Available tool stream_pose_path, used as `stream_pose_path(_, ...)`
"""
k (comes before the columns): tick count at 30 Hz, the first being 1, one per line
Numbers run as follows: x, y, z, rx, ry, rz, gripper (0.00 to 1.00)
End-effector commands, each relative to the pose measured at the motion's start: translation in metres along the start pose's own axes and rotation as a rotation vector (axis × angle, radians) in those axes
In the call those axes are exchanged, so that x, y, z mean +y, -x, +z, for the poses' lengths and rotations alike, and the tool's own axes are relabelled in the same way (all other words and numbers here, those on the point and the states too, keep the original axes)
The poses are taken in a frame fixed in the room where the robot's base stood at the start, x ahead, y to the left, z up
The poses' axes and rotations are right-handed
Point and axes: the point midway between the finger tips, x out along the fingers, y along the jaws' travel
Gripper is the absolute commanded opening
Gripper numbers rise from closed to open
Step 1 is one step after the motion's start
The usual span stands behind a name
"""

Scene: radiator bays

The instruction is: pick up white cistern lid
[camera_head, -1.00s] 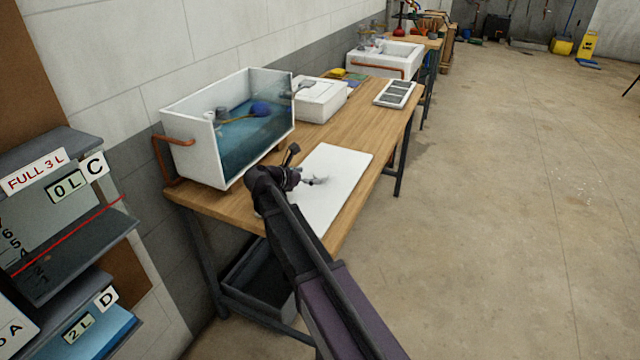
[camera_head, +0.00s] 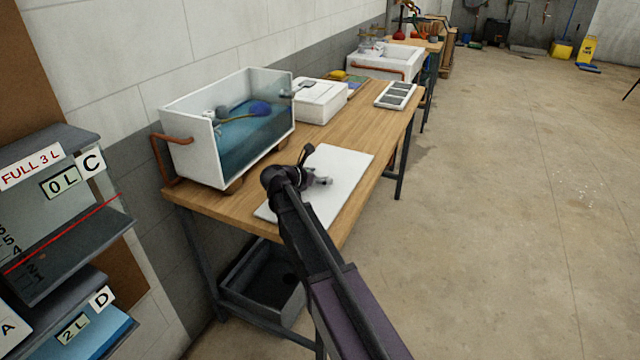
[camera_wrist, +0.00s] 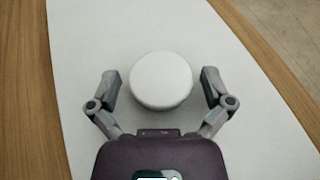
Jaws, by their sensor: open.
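The white cistern lid (camera_head: 345,170) lies flat on the wooden bench as a thin rectangular slab. My arm hides part of its near left area in the head view. In the wrist view the lid (camera_wrist: 85,25) fills the middle of the picture, with a round white knob (camera_wrist: 161,80) on it. My gripper (camera_head: 325,181) is over the lid. In the wrist view my gripper (camera_wrist: 160,78) is open, with one finger on each side of the knob and a visible space on both sides. The height of the fingertips relative to the knob cannot be told.
A glass-fronted water tank (camera_head: 195,150) with a blue float stands on the bench (camera_head: 375,130) behind and left of the lid. A white box (camera_head: 320,103) and a framed panel (camera_head: 395,95) sit farther back. The floor at right is clear.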

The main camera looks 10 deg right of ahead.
Motion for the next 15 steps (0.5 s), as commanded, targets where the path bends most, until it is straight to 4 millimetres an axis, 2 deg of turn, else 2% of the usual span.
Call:
stream_pose_path(10, -0.0001, 0.0001, 0.0001, 0.000, 0.000, 0.000, 1.00)
stream_pose_path(15, -0.0001, 0.0001, 0.0001, 0.000, 0.000, 0.000, 0.49)
